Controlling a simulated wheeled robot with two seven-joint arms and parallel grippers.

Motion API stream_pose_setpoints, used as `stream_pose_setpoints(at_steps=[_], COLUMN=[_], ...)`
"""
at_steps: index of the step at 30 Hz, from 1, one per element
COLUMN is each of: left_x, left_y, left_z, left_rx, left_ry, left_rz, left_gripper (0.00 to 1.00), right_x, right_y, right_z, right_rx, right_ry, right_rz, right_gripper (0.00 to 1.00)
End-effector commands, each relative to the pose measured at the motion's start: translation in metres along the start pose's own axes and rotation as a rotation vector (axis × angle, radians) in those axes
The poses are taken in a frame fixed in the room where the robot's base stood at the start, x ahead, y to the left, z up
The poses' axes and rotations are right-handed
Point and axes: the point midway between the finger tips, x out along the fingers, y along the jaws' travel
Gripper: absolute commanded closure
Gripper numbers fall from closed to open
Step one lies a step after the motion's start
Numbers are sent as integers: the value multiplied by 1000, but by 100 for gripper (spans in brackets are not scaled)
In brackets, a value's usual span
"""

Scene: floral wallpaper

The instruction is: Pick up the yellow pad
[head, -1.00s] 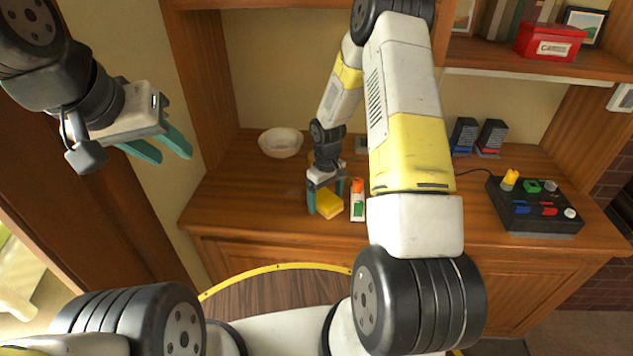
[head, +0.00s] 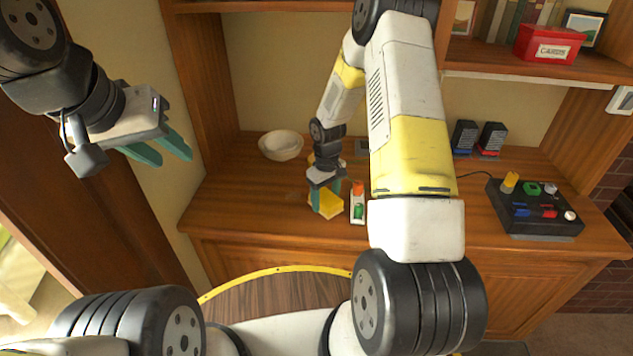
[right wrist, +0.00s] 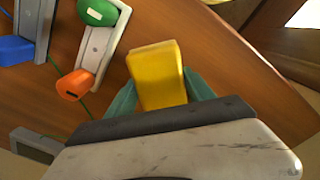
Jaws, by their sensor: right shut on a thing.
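The yellow pad (head: 328,204) is a small block near the front of the wooden counter in the head view. In the right wrist view the yellow pad (right wrist: 156,75) sits between the teal fingers. My right gripper (head: 328,196) points down and is shut on it; in the right wrist view the gripper (right wrist: 158,92) has a finger at each side of the pad. I cannot tell whether the pad is touching the counter. My left gripper (head: 163,149) is empty at the upper left, away from the counter, with its two fingers apart.
A small white holder with orange and green parts (head: 358,203) stands close to the right of the pad. A white bowl (head: 281,146) is behind to the left. A black control box (head: 535,208) is at the right. The counter's left front (head: 235,210) is clear.

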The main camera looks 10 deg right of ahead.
Motion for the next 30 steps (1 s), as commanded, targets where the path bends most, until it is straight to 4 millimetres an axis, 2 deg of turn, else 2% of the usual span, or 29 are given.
stream_pose_setpoints(at_steps=[6, 21, 24, 30], left_x=[0, 0, 0, 0], left_y=[0, 0, 0, 0], left_z=[0, 0, 0, 0], left_rx=[0, 0, 0, 0], left_ry=[0, 0, 0, 0], left_rz=[0, 0, 0, 0], left_gripper=[64, 64, 64, 64], right_x=[-27, -37, -38, -39], right_y=[-4, -90, -101, -112], right_z=[3, 90, 101, 112], right_rx=[-2, -5, -3, 0], right_ry=[0, -2, -2, -1], right_rz=[0, 0, 0, 0], right_gripper=[90, 90, 90, 90])
